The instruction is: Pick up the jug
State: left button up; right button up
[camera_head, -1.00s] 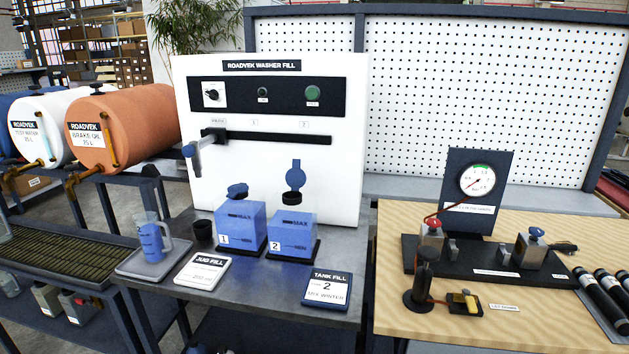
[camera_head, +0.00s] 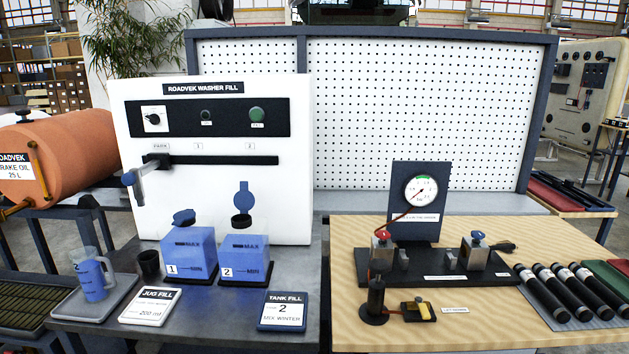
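The jug (camera_head: 93,279) is a clear measuring jug with blue liquid in it and a handle on its right side. It stands upright on a grey tray (camera_head: 66,306) at the left end of the grey bench. A small black cup (camera_head: 149,264) stands just to its right. Neither of my grippers shows in the head view, so I cannot see whether they are open or shut.
Blue tanks 1 (camera_head: 187,255) and 2 (camera_head: 245,258) stand before the white washer-fill panel (camera_head: 215,215). A nozzle arm (camera_head: 137,178) juts out above the jug's side. Signs for jug fill (camera_head: 151,307) and tank fill (camera_head: 283,311) lie in front. A wooden bench (camera_head: 470,330) holds a gauge rig.

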aim_at(85, 262)
jog(key=u, duration=1.3)
